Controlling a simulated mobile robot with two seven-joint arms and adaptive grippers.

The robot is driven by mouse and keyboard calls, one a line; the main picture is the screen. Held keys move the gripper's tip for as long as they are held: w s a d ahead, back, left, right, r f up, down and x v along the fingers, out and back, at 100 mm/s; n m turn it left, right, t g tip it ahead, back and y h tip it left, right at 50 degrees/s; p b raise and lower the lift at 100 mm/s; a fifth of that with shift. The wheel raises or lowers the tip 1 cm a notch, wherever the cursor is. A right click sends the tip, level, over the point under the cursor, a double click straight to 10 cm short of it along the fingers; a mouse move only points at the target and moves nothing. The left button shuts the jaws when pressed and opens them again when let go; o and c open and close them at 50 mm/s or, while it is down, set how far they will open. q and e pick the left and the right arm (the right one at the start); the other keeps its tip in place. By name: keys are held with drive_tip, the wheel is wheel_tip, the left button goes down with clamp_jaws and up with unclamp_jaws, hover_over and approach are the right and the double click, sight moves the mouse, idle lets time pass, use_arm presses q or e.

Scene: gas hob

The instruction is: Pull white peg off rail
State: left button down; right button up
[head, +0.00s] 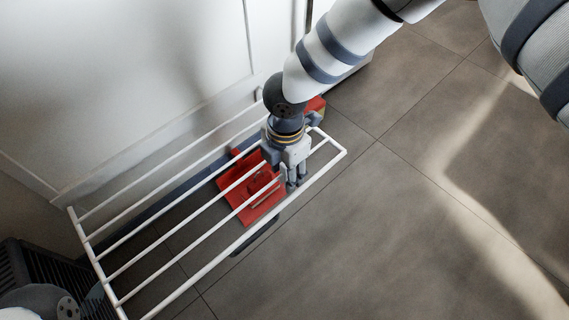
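A white drying rack (205,238) with several parallel rails runs from the lower left to the middle of the head view. My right gripper (292,182) points down at the rack's right part, close to its front rails. Its fingers are small and partly overlap the rails, so I cannot tell if they are open or shut. I cannot make out a white peg; it may be hidden by the gripper or blend with the white rails. Part of my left arm shows at the bottom left corner, but its gripper does not show clearly.
A red object (228,186) lies beneath the rack, seen between the rails. A white wall (120,80) stands behind the rack. A dark slatted object (30,262) is at the lower left. The grey tiled floor (400,220) to the right is clear.

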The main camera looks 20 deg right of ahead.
drive_tip(key=shift+c, duration=0.2)
